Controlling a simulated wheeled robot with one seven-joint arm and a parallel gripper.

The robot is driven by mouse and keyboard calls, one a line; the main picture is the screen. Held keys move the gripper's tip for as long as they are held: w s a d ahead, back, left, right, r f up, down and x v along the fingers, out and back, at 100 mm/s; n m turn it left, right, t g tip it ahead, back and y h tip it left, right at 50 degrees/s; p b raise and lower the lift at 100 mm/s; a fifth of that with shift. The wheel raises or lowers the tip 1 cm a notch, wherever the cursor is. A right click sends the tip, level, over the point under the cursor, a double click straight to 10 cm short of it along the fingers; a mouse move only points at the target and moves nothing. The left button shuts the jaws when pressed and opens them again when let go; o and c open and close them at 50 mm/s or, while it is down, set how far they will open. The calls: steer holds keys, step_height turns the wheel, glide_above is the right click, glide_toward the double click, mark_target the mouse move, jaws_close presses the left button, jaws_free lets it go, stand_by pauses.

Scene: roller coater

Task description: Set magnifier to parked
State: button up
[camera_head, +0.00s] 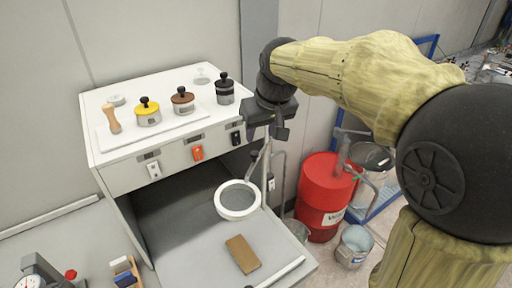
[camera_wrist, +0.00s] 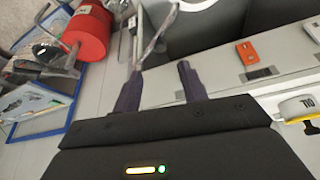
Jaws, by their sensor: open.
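The magnifier (camera_head: 238,187) is a round lens with a thick white ring, on a thin grey jointed arm (camera_head: 264,165) at the right side of the machine. Its ring hangs over the grey lower deck. In the wrist view the grey arm (camera_wrist: 155,40) runs upward from near my fingertips, and a light rim at the top edge may be the ring. My gripper (camera_head: 266,134) is open, pointing down just above the arm. In the wrist view my gripper (camera_wrist: 160,72) shows its two fingers apart, with nothing clearly held. Whether a finger touches the arm, I cannot tell.
The white machine top (camera_head: 105,98) carries several knobbed pots and a wooden-handled tool (camera_head: 112,119). Switches, one orange (camera_head: 197,153), line its front. A brown block (camera_head: 243,254) lies on the deck. A red drum (camera_head: 322,190) and a bucket (camera_head: 354,242) stand to the right.

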mark_target(255, 153)
steer(key=p+x, duration=0.1)
steer(key=x, duration=0.8)
steer(key=shift+f, duration=0.1)
jaws_close()
